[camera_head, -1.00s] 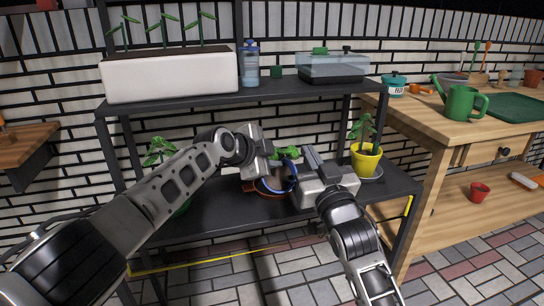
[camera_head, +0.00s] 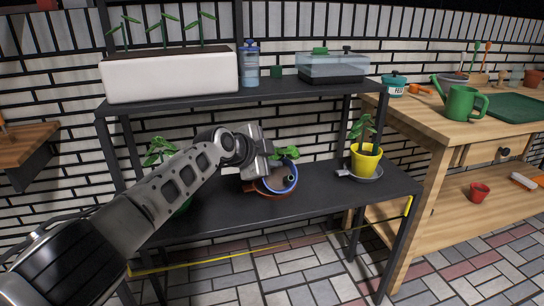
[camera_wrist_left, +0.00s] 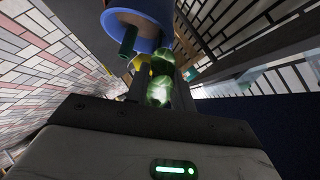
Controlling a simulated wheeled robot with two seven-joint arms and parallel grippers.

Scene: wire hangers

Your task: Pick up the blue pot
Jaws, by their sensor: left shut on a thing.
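My left gripper (camera_head: 271,168) reaches in from the left and is shut at the pot's left side; the exact contact is hidden. In the left wrist view the pot (camera_wrist_left: 142,20) is at the top, and green leaves (camera_wrist_left: 160,91) show between my fingers. My right gripper is out of view.
A yellow pot (camera_head: 366,160) on a grey saucer stands to the right on the same black shelf (camera_head: 325,184). Another plant (camera_head: 160,150) is behind my left arm. The upper shelf (camera_head: 270,86) hangs above.

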